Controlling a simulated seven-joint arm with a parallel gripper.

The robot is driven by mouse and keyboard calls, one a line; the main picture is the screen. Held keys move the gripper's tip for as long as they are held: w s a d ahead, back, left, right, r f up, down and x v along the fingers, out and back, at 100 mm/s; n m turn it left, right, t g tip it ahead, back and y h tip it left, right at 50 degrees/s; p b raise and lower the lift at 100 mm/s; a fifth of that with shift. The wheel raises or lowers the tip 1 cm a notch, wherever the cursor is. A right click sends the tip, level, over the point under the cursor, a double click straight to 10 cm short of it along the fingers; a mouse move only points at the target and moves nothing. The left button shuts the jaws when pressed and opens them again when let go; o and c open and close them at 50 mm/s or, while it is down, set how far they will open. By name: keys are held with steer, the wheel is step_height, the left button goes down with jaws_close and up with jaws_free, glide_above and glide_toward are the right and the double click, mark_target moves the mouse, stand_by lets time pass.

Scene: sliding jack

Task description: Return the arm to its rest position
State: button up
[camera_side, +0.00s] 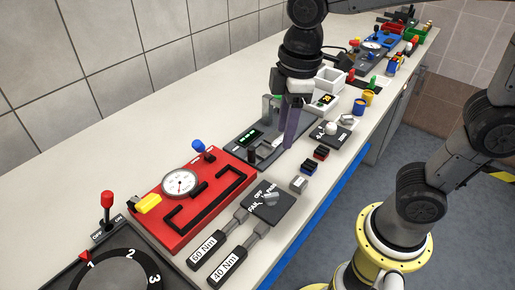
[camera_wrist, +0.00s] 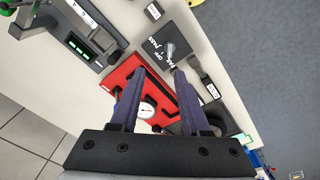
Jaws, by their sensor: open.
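My gripper (camera_side: 291,125) hangs from my arm above the bench, over the dark grey fixture (camera_side: 240,135) with a green display. In the wrist view my gripper (camera_wrist: 155,78) shows two dark fingers spread apart with nothing held between them. Below and beyond the fingers is the red panel (camera_wrist: 125,75) with a round gauge (camera_wrist: 147,110). In the side view the red panel (camera_side: 215,215) lies nearer the camera than my gripper, with its gauge (camera_side: 180,183), a blue knob (camera_side: 198,146) and a yellow handle (camera_side: 149,203).
The bench (camera_side: 120,155) is crowded along its length. Two torque tools (camera_side: 225,265) and a black dial plate (camera_side: 268,206) lie at its front side. A red lever (camera_side: 108,206) stands upright at the near end. The tiled wall runs behind.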

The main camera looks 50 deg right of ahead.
steer(key=s+d+m+t, duration=0.4)
steer(key=s+d+m, duration=0.4)
steer(key=s+m, duration=0.1)
steer(key=shift+s+f+t, duration=0.3)
steer(key=shift+s+f, duration=0.05)
steer(key=shift+s, duration=0.05)
stand_by(0.4)
